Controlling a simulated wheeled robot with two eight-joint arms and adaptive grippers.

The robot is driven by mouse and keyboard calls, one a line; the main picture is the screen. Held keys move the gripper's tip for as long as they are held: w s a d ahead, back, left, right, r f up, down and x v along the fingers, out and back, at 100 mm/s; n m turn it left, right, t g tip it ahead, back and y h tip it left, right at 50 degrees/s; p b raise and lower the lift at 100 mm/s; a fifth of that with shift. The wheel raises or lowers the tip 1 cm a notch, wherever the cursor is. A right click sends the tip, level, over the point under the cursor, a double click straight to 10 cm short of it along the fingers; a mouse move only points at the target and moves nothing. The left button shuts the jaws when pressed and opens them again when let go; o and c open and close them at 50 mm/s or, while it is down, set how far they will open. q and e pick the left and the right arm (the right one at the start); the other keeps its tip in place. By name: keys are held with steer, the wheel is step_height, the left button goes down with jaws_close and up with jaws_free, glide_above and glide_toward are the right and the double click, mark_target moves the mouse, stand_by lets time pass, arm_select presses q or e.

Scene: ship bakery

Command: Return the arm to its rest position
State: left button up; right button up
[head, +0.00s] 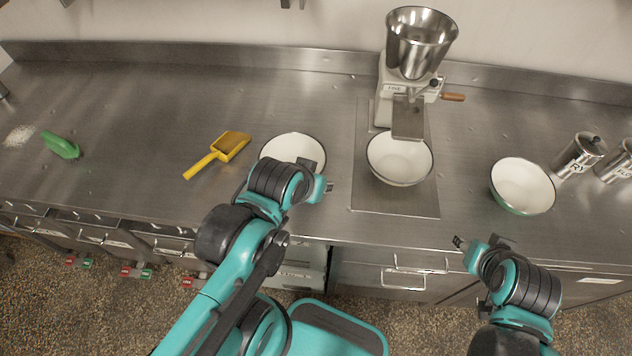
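My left arm comes in from the lower left, and its gripper (323,188) is over the counter's front part, just in front of a white bowl (292,147) and partly covering it. My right gripper (462,246) is at the counter's front edge on the right, apart from the bowls, with nothing visible in it. The fingers of both grippers are small and dark here, so I cannot tell whether they are open or shut.
A grain mill (420,45) stands at the back with a second bowl (399,160) under its spout. A third bowl (522,186) and metal canisters (579,155) are at right. A yellow scoop (219,153) and green brush (61,146) lie at left. The steel counter (130,120) is otherwise mostly clear.

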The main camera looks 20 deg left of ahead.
arm_select(q)
steer(key=shift+s+a+m, duration=0.2)
steer(key=shift+m, duration=0.2)
step_height(320, 180, down, 3)
steer(key=b, duration=0.3)
steer(key=shift+f, duration=0.1)
stand_by(0.5)
